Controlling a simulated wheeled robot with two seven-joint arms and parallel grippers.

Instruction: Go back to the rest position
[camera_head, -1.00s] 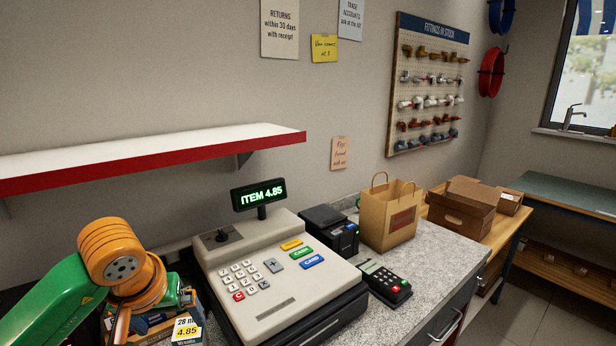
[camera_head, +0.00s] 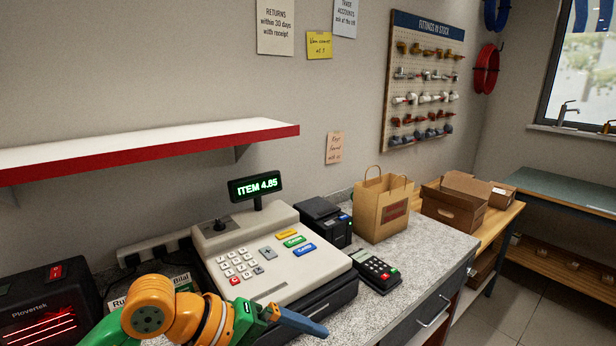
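My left arm comes in at the bottom left, with green links and orange joints. Its gripper (camera_head: 304,323) is low in front of the cash register (camera_head: 277,262), pointing right. One blue finger shows; the other is hidden or out of frame, so I cannot tell how wide it is. I see nothing held in it. My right gripper is not in view.
A black scanner (camera_head: 42,303) with red lines stands at the left. A card terminal (camera_head: 375,271), black printer (camera_head: 324,222), paper bag (camera_head: 382,208) and cardboard box (camera_head: 453,206) stand to the right. A red-edged shelf (camera_head: 150,147) juts out above. Counter (camera_head: 408,250) right of the terminal is clear.

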